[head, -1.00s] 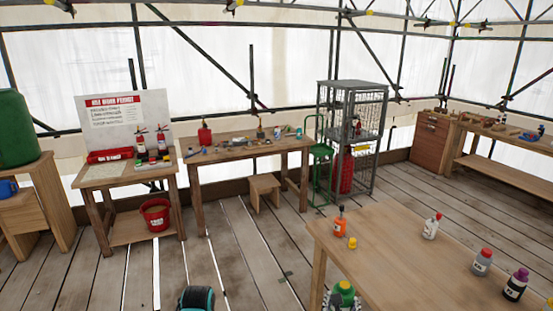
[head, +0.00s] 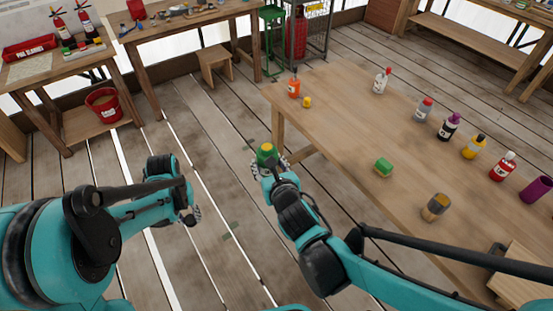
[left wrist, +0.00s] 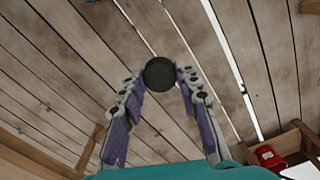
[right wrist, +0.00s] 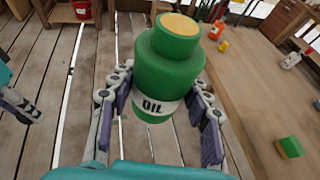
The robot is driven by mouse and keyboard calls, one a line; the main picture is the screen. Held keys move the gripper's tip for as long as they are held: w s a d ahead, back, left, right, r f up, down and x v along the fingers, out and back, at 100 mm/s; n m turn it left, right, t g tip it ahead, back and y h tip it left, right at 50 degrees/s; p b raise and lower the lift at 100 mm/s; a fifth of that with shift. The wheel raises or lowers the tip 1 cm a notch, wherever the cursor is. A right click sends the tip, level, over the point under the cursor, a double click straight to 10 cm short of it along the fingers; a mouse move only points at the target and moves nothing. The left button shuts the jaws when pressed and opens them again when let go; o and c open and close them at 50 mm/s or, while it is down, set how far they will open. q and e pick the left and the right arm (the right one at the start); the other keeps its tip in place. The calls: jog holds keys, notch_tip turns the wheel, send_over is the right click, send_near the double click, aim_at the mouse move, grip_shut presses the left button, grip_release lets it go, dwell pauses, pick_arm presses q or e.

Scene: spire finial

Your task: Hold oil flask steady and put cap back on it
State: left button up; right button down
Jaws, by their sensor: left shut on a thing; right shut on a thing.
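The green oil flask (right wrist: 166,75) has a white "OIL" label and a yellowish, uncapped-looking top. My right gripper (head: 269,168) is shut around its body and holds it upright, off the table's left edge; the flask also shows in the head view (head: 267,151). My left gripper (head: 190,206) is shut on a round black cap (left wrist: 159,73), held between its fingertips above the floor. The cap cannot be made out in the head view. The two grippers are apart, the left one to the left of the flask and lower in the picture.
The wooden table (head: 330,130) on the right carries several bottles, a green block (head: 383,167) and a grey-and-tan item (head: 436,207). A small stool (head: 216,66) and a red bucket (head: 104,105) stand behind. The space between the grippers is clear.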

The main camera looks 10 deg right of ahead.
pick_arm(q)
jog(key=d+r+n, duration=0.3)
jog(key=d+r, duration=0.6)
jog(key=r, duration=0.1)
notch_tip(320, 180, up, 23)
jog(key=m, duration=0.5)
send_over(267, 146)
jog(key=shift+f, duration=0.1)
jog(key=shift+f, duration=2)
jog(key=shift+f, duration=0.1)
jog(key=shift+f, duration=0.75)
